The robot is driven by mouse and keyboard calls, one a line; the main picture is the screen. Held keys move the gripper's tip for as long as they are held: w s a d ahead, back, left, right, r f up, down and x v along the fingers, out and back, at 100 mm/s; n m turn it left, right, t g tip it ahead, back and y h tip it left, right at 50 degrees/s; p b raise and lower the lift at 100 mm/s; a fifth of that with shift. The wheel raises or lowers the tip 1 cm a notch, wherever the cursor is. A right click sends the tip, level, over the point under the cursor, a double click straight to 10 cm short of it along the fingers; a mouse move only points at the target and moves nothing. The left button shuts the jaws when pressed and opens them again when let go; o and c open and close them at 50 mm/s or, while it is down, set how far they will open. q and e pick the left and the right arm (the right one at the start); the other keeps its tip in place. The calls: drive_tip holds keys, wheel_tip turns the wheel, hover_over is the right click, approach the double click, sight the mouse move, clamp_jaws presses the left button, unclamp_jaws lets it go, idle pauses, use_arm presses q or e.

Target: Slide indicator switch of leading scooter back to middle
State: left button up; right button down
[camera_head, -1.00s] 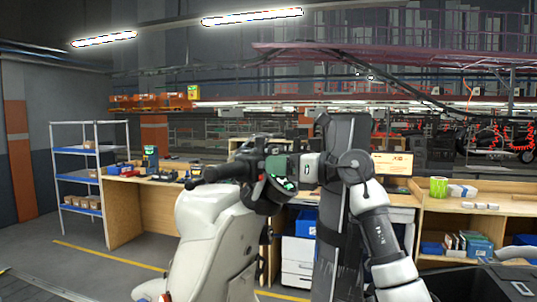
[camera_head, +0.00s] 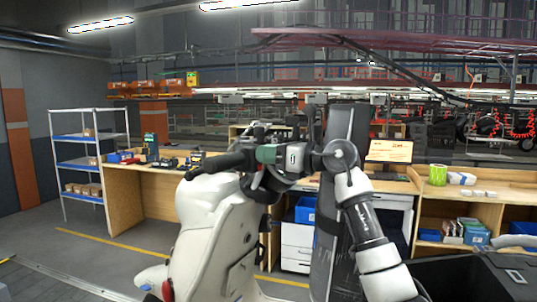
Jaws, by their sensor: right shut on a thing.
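The leading scooter (camera_head: 212,225) is cream-white and stands in the centre-left of the head view. Its dark handlebar grip (camera_head: 215,166) points left. My right gripper (camera_head: 252,158), on the white arm from the right, is at the inner end of this grip, amid the dark handlebar controls. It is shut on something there. The fingertips are small and dark against the controls, so I cannot tell exactly which part they hold. The indicator switch is too small or hidden to make out, and so is its position. My left gripper is out of view.
A wooden workbench (camera_head: 130,205) with tools stands behind the scooter at left, beside a metal shelf rack (camera_head: 88,158). Another bench (camera_head: 480,180) with a green roll (camera_head: 437,174) stands at right. A dark upright panel (camera_head: 340,215) stands close behind my right arm.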

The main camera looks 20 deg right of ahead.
drive_tip(key=shift+d, duration=0.1)
drive_tip(key=shift+w+d+f, duration=0.1)
drive_tip(key=shift+w+d, duration=0.2)
drive_tip(key=shift+w, duration=0.15)
drive_tip(key=c, duration=1.1)
unclamp_jaws()
drive_tip(key=shift+s+a, duration=0.15)
drive_tip(key=b+v, duration=0.5)
drive_tip(key=v, duration=0.5)
drive_tip(key=shift+s+d, duration=0.25)
drive_tip(key=shift+d, duration=0.1)
